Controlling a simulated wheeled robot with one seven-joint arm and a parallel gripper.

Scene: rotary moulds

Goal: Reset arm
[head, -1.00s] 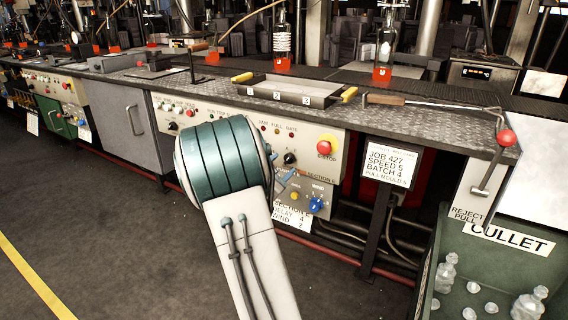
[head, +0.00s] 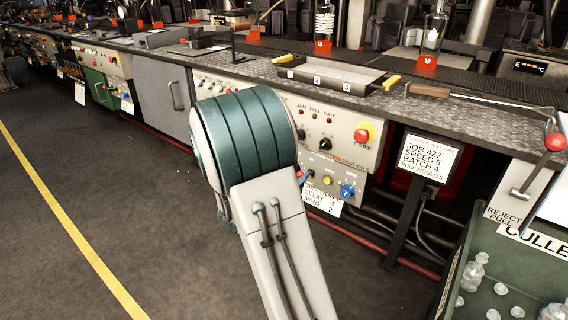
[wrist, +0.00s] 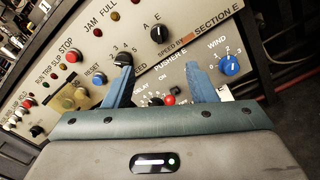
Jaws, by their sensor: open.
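My gripper (wrist: 160,85) shows in the wrist view with its two blue fingers apart and nothing between them. It faces the control panel (wrist: 195,45) marked SECTION E. A black selector knob (wrist: 123,59) lies by the left fingertip, and a blue WIND knob (wrist: 229,65) stands right of the right finger. I cannot tell whether a finger touches the panel. In the head view my arm covers the panel's left part and most of the gripper.
A bench carries a tray (head: 328,81) numbered 1 to 3 and a wooden-handled rod (head: 430,91). A job sign (head: 425,157) stands in front. A green cullet bin (head: 457,270) with glass pieces and a red-knobbed reject lever (head: 555,142) are at right. The floor (head: 110,190) at left is clear.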

